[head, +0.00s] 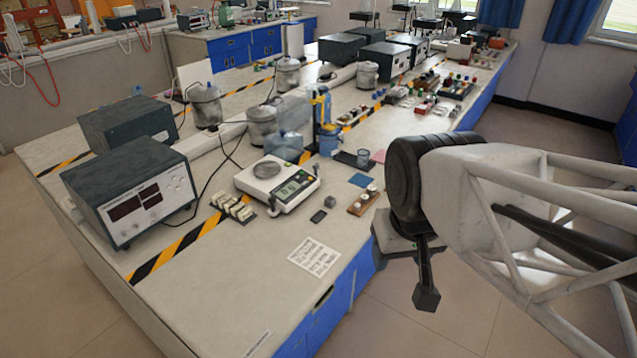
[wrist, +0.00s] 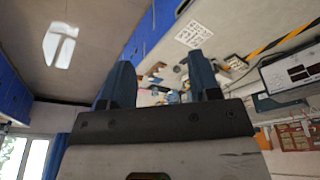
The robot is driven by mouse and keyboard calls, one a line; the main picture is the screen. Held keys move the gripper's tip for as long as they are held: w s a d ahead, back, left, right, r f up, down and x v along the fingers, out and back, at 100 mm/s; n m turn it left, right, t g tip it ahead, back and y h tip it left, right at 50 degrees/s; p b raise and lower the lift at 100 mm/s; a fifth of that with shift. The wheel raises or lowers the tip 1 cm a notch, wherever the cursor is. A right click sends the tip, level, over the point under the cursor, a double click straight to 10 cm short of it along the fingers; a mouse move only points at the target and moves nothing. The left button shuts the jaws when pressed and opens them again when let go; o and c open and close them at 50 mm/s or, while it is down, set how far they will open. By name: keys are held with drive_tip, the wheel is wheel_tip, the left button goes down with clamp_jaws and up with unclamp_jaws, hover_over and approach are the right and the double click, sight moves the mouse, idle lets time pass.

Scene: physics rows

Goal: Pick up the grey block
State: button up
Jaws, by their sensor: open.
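The grey block (head: 330,201) is a small cube on the pale bench top in the head view. It sits right of the white balance, just above a small flat black piece. My gripper (head: 426,297) is right of the block and apart from it, out past the bench's front edge. In the wrist view my gripper (wrist: 160,72) shows two dark blue-grey fingers spread apart with nothing held between them. I cannot make out the block in the wrist view.
Around the block are the white balance (head: 277,184), the black piece (head: 318,216), a wooden strip with white knobs (head: 362,200) and a blue square (head: 361,180). A printed sheet (head: 314,256) lies nearer the front edge. Bare bench surrounds the sheet.

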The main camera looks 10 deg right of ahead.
drive_tip(key=shift+o, duration=0.2)
drive_tip(key=n+g, duration=0.3)
drive_tip(key=n, duration=0.6)
hover_over(331, 199)
drive_tip(key=f, duration=2.2)
drive_tip(key=shift+s+f, duration=0.35)
drive_tip(key=shift+w+f, duration=0.25)
drive_tip(key=shift+f, duration=0.1)
drive_tip(key=shift+f, duration=1.3)
